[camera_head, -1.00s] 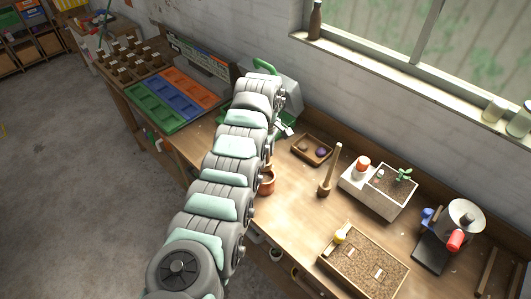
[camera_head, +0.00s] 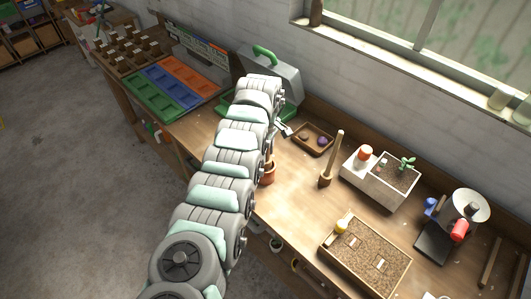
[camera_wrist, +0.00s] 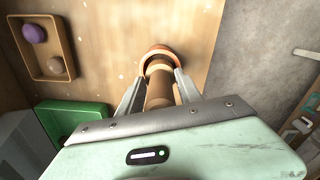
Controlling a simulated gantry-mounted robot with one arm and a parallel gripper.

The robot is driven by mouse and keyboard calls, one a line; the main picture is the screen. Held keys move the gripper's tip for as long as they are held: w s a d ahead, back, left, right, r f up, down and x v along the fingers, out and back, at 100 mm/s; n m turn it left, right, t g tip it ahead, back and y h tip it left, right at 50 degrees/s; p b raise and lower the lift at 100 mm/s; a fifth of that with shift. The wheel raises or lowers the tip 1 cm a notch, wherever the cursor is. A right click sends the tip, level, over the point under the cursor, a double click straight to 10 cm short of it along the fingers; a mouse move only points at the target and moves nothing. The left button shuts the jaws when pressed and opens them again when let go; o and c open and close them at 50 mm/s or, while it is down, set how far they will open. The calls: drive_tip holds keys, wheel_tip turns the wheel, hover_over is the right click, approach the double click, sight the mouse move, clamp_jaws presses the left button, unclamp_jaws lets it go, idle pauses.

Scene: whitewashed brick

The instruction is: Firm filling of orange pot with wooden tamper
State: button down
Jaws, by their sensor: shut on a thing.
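The orange pot (camera_head: 268,171) stands on the workbench, partly hidden by my arm in the head view. In the wrist view its orange rim (camera_wrist: 157,50) shows just beyond the fingertips. My gripper (camera_wrist: 159,82) is shut on a brown wooden cylinder, the wooden tamper (camera_wrist: 159,95). The tamper points away from the wrist toward the pot, and its far end overlaps the pot's mouth. I cannot tell how deep it reaches or see the filling. In the head view the gripper is mostly hidden behind my arm.
An upright wooden tool (camera_head: 332,160) stands right of the pot. Bare bench lies between the pot and the soil box.

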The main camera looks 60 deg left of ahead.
drive_tip(key=shift+f+b, duration=0.5)
drive_tip(key=shift+f, duration=0.7)
idle(0.8)
drive_tip(key=shift+r, duration=0.15)
drive_tip(key=shift+r+p, duration=1.95)
drive_tip(key=shift+r, duration=0.7)
drive_tip(key=shift+r+p, duration=0.75)
drive_tip(key=shift+r, duration=2)
